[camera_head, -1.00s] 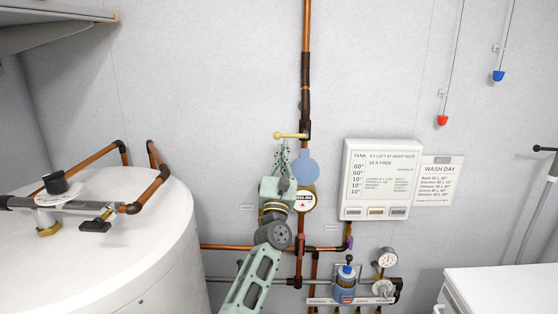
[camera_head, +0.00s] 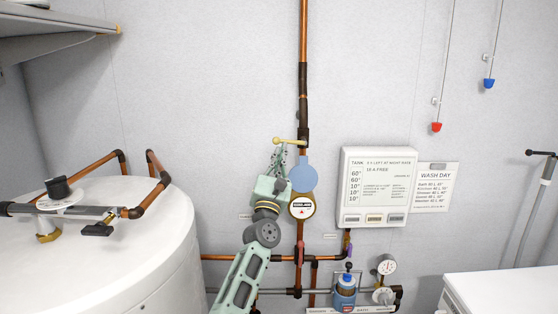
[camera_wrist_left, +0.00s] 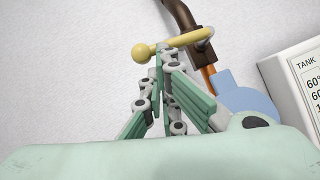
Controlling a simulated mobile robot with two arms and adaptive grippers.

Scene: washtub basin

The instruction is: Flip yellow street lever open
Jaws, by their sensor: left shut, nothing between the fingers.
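The yellow lever (camera_head: 290,141) is on the vertical copper pipe and points left from a dark fitting, nearly level, with a round knob at its free end. In the left wrist view the lever (camera_wrist_left: 185,41) crosses near the top. My left gripper (camera_head: 283,150) reaches up from below with its fingers shut and empty. In the wrist view its fingertips (camera_wrist_left: 160,52) are just right of the knob, at the lever's underside. I cannot tell whether they touch it. My right gripper is not in view.
A blue disc (camera_head: 303,174) and a round gauge (camera_head: 302,207) sit on the pipe below the lever, close to my gripper. A white panel (camera_head: 377,187) hangs to the right. A white tank (camera_head: 150,235) stands at left. The wall above and left of the lever is clear.

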